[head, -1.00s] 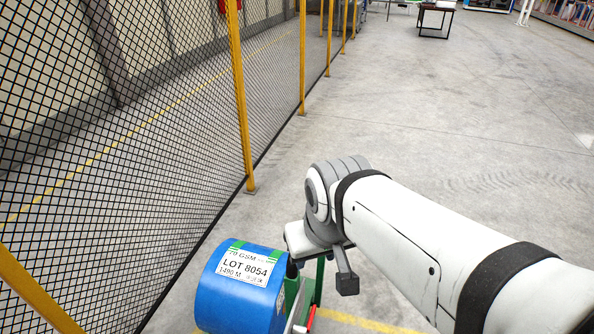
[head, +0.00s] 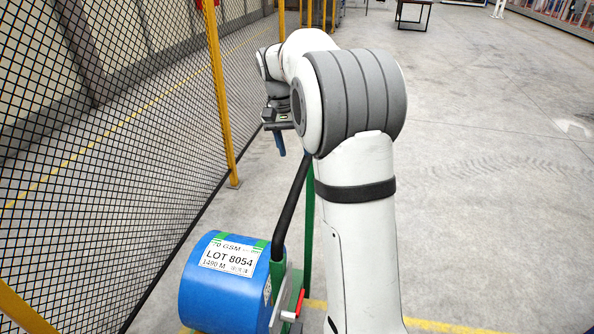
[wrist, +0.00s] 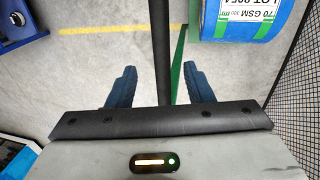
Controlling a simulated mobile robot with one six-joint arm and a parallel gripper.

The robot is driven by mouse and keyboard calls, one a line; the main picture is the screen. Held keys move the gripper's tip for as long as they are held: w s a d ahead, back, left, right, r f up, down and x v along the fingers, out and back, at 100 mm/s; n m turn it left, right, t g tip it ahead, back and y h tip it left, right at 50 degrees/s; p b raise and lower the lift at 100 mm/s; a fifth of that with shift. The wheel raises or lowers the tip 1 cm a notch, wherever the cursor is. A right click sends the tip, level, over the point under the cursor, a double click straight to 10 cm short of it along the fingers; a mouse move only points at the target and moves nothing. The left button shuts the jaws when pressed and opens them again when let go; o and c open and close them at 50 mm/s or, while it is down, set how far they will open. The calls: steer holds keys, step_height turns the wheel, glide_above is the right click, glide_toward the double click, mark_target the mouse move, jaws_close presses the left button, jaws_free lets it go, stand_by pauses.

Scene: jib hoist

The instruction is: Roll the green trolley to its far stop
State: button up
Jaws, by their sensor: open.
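A green frame (head: 309,215), which I take to be the trolley, stands at the bottom centre in the head view, partly hidden by my arm. A black bar (head: 291,205) rises at a slant beside it. A blue roll labelled LOT 8054 (head: 222,290) sits at the frame's left. My gripper (head: 279,143) is beyond the bar's top in the head view, fingers pointing down. In the wrist view my gripper (wrist: 161,86) is open and empty. The black bar (wrist: 161,40) shows between its fingers; I cannot tell whether it touches them. The trolley's wheels and stop are not visible.
A mesh fence (head: 90,190) with yellow posts (head: 219,95) runs along the left, close to the roll and my gripper. A red-handled lever (head: 298,303) is beside the roll. Open concrete floor (head: 490,190) lies to the right. A table (head: 414,8) stands far back.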

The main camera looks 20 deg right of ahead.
mark_target(300, 172)
steer(key=f, duration=0.2)
steer(key=d+f, duration=0.1)
steer(key=f, duration=0.5)
steer(key=shift+d+f, duration=0.15)
steer(key=shift+d, duration=0.25)
jaws_close()
